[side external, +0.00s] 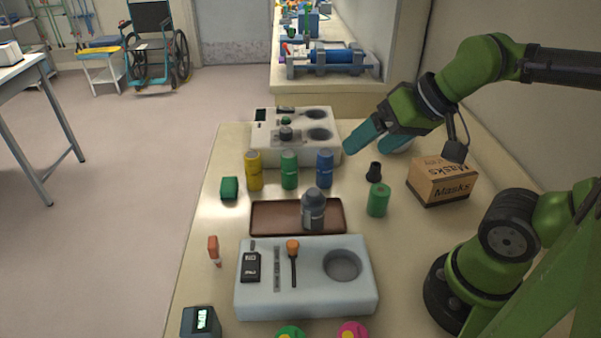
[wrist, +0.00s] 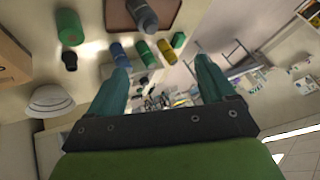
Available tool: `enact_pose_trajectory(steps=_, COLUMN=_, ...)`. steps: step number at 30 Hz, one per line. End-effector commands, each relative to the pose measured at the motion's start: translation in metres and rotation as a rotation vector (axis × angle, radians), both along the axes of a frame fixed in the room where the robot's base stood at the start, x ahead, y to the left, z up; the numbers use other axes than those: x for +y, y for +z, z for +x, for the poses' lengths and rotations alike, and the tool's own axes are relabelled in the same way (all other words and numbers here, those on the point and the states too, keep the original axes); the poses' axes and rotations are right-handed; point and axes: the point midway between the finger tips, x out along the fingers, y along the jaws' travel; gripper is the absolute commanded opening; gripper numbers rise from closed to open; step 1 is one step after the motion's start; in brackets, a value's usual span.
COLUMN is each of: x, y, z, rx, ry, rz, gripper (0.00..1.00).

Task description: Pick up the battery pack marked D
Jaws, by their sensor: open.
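No letter D is legible in either view, so I cannot tell which thing is the battery pack marked D. Upright yellow (side external: 254,171), green (side external: 289,170) and blue (side external: 325,168) cylinders stand in a row behind the brown tray (side external: 262,230). A small black block (side external: 251,267) with a pale label lies on the near grey-white unit (side external: 312,305); its marking is too small to read. My gripper (side external: 370,138) is open and empty, raised above the table's back right. In the wrist view its fingers (wrist: 162,62) are spread apart with nothing gripped between them.
A grey bottle (side external: 313,212) stands on the tray. A green can (side external: 378,200), black cup-like piece (side external: 373,172) and masks box (side external: 442,182) stand to the right. A green block (side external: 229,187) and orange-topped piece (side external: 214,250) lie left. A white device (side external: 263,145) stands behind.

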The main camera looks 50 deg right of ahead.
Motion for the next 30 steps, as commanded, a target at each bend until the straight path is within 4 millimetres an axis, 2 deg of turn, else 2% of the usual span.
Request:
enact_pose_trajectory(steps=5, x=0.01, y=-0.003, z=0.011, rx=-0.004, ry=0.055, rz=-0.016, gripper=0.83)
enact_pose_trajectory(steps=8, x=0.034, y=-0.013, z=0.032, rx=-0.02, ry=0.167, rz=-0.053, gripper=0.83)
enact_pose_trajectory(steps=11, x=0.076, y=-0.029, z=0.058, rx=-0.055, ry=0.327, rz=-0.101, gripper=0.83)
enact_pose_trajectory(steps=15, x=0.15, y=-0.062, z=0.08, rx=-0.127, ry=0.561, rz=-0.17, gripper=0.83)
enact_pose_trajectory(steps=18, x=0.206, y=-0.091, z=0.08, rx=-0.186, ry=0.724, rz=-0.214, gripper=0.83)
enact_pose_trajectory(steps=22, x=0.266, y=-0.127, z=0.066, rx=-0.261, ry=0.896, rz=-0.257, gripper=0.83)
enact_pose_trajectory(steps=25, x=0.295, y=-0.146, z=0.053, rx=-0.304, ry=0.981, rz=-0.278, gripper=0.83)
enact_pose_trajectory(steps=30, x=0.315, y=-0.16, z=0.045, rx=-0.339, ry=1.038, rz=-0.292, gripper=0.83)
